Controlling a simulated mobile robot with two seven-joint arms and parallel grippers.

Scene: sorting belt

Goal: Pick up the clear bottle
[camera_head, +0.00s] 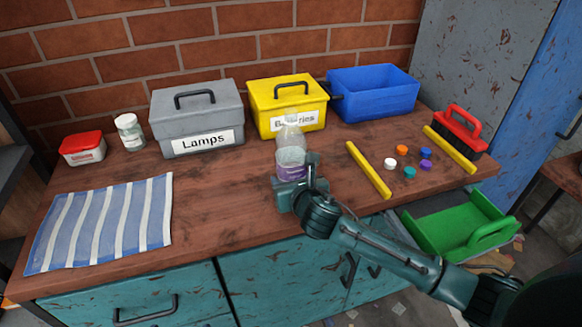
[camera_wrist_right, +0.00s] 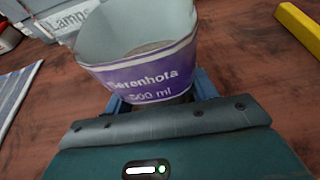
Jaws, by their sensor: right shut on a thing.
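The clear bottle (camera_head: 291,143) stands upright near the middle of the wooden worktop, with a purple label around its lower part. My right gripper (camera_head: 293,182) is shut on the bottle low down, near the label. In the right wrist view the bottle (camera_wrist_right: 135,45) fills the space between the blue fingers of the gripper (camera_wrist_right: 160,92), and its label reads "Serenhofa 500 ml". The fingertips are partly hidden by the bottle. I cannot tell whether its base touches the worktop. My left gripper is not in view.
Behind stand a grey Lamps box (camera_head: 196,118), a yellow Batteries box (camera_head: 288,103) and a blue bin (camera_head: 373,93). Yellow bars (camera_head: 368,170) flank several coloured caps (camera_head: 401,150) at right. A striped cloth (camera_head: 102,222) lies at left. The worktop's front middle is clear.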

